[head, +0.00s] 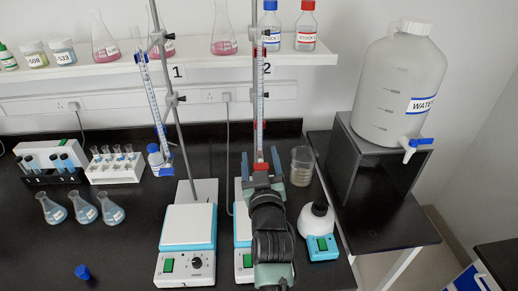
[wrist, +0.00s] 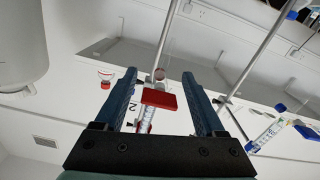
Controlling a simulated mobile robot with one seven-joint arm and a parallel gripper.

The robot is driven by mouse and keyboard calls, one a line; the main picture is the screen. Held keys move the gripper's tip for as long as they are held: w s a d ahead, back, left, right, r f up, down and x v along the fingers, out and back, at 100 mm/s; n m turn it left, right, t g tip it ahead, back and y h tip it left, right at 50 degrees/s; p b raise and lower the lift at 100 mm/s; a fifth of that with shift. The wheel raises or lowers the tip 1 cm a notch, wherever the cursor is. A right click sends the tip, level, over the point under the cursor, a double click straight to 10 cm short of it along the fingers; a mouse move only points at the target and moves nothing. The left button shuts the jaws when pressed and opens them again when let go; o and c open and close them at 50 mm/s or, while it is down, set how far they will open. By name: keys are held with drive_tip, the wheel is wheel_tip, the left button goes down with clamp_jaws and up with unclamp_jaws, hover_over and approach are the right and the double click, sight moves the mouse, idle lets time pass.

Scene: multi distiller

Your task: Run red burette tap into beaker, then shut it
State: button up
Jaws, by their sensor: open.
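The red-marked burette (head: 260,105) hangs upright on the right stand, by the label 2. Its red tap (head: 261,167) is near its lower end. My gripper (head: 261,160) is open, with one finger on each side of the tap. In the wrist view the red tap (wrist: 159,99) sits between the two fingers, with gaps on both sides. The burette's tip is hidden behind my arm in the head view. A glass beaker (head: 301,166) stands on the bench, just right of my gripper. Whether anything is under the burette is hidden.
A large water carboy (head: 400,85) is at the right. Flasks (head: 82,208) are at the left.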

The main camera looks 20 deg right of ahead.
drive_tip(key=shift+x, duration=1.3)
clamp_jaws()
